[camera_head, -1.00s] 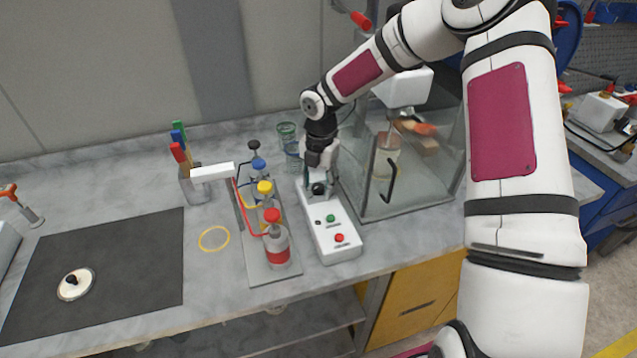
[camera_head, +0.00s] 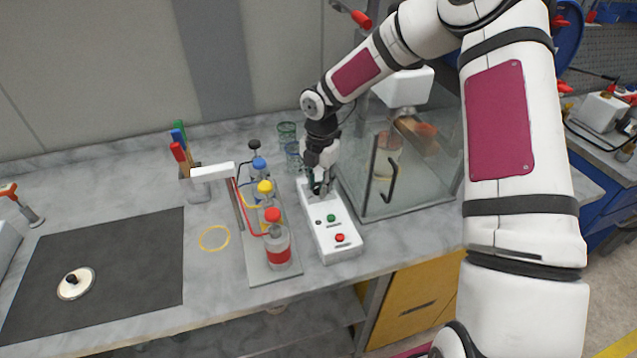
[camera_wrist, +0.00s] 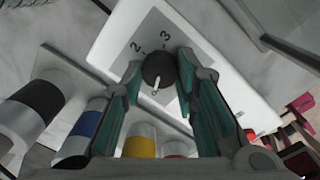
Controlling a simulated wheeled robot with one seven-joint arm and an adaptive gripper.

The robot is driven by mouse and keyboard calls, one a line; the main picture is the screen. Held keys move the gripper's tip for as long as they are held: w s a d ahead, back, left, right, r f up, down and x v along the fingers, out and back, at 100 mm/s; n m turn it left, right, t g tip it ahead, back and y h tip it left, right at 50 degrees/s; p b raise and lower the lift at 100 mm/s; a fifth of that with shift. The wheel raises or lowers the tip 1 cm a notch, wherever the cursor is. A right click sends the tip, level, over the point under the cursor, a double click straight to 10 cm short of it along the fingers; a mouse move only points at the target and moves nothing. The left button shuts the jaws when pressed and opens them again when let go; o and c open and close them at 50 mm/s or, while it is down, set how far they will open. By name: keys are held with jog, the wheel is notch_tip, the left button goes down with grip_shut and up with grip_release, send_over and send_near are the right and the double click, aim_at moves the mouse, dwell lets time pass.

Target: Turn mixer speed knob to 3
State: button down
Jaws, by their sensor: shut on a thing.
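The mixer speed knob (camera_wrist: 158,70) is a round dark knob with a white pointer mark, on a grey dial plate (camera_wrist: 185,32) printed with 2 and 3. The mark shows on the knob's lower side in the wrist view, away from both numbers. My gripper (camera_wrist: 160,68) has its two green-padded fingers on either side of the knob, shut on it. In the head view my gripper (camera_head: 319,188) is over the far end of the white control box (camera_head: 330,248), where it hides the knob. The box also carries a green button (camera_head: 331,218) and a red button (camera_head: 340,238).
A rack of bottles with colored caps (camera_head: 272,216) stands close on the left of the box. A clear enclosure with a dark handle (camera_head: 389,185) stands close on the right. A yellow ring (camera_head: 214,238) lies on the counter, left of the rack.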

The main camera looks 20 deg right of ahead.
jog(key=m, duration=0.4)
jog(key=m+b, duration=0.1)
jog(key=m, duration=0.3)
jog(key=shift+w+m, duration=0.1)
jog(key=shift+m, duration=0.3)
jog(key=m+b, duration=0.1)
jog(key=m, duration=0.3)
jog(key=shift+m, duration=0.3)
jog(key=m+b, duration=0.1)
jog(key=m, duration=0.3)
jog(key=shift+h, duration=0.3)
jog(key=m, duration=0.5)
jog(key=shift+w+b, duration=0.1)
jog(key=shift+b, duration=0.3)
jog(key=m, duration=0.3)
jog(key=shift+m, duration=0.3)
jog(key=m, duration=0.4)
jog(key=shift+g+b, duration=0.3)
jog(key=shift+b, duration=0.1)
jog(key=shift+m, duration=2.2)
